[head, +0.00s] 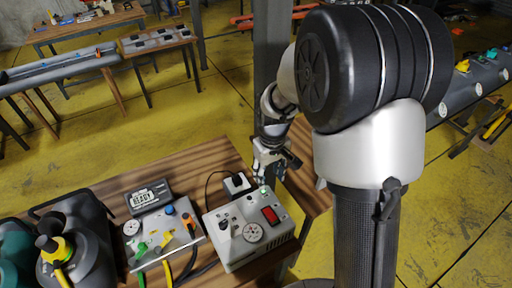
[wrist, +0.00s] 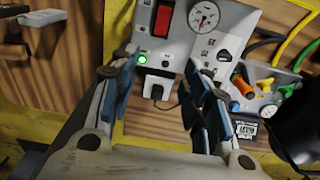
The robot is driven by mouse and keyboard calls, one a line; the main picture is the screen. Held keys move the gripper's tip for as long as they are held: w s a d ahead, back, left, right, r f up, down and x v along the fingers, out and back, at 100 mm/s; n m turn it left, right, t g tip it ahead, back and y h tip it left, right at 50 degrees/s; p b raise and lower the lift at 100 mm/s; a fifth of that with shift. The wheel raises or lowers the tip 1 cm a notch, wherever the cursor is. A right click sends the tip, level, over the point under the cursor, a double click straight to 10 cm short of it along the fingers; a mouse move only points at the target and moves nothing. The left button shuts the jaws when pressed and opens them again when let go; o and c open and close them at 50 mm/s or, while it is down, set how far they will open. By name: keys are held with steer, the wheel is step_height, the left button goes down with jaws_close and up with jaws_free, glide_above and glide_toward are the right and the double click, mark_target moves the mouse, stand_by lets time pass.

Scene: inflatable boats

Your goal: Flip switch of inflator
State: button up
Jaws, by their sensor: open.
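The inflator (head: 248,232) is a light grey box on the wooden table. Its top panel has a red rocker switch (head: 270,215), a round white gauge, a black knob and a small green light. In the wrist view, the red switch (wrist: 162,19) is at the top, left of the gauge, and the lit green light (wrist: 142,59) is below it. My gripper (head: 275,172) is at the far side of the inflator, near its back edge.
A white socket with a black plug (head: 237,184) sits behind the inflator. To the left are a panel with coloured valves and hoses (head: 160,237), a display reading READY (head: 149,197) and a dark tank (head: 80,245). A grey post (head: 270,80) stands behind my arm.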

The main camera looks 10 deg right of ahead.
mark_target(267, 209)
steer(key=f, duration=0.6)
steer(key=f+b, duration=0.1)
steer(key=f, duration=1.2)
steer(key=shift+w+f+b, duration=0.3)
steer(key=shift+f+b, duration=0.05)
steer(key=shift+b, duration=0.05)
steer(key=shift+c, duration=0.2)
